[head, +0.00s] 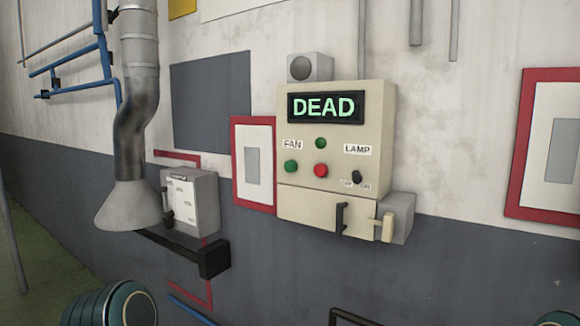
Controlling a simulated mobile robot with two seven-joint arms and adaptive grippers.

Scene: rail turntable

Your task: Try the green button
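A cream control box (300,205) is mounted on the wall right of centre. Its display (325,107) is lit and reads DEAD in green letters. A green button (291,167) sits at the lower left of the face, under the FAN label (292,144). A red button (320,170) is to its right. A smaller, darker green round piece (321,143) is above the red one; I cannot tell if it is a lamp or a button. A small black switch (357,177) is under the LAMP label (357,149). Neither of my grippers is in view.
A black handle (341,218) and a cream lever (387,226) stick out at the box's bottom. A grey box (195,190), a duct with flared hood (128,207) and a black bar with a block end (213,259) stand left. Red-framed panels flank the control box.

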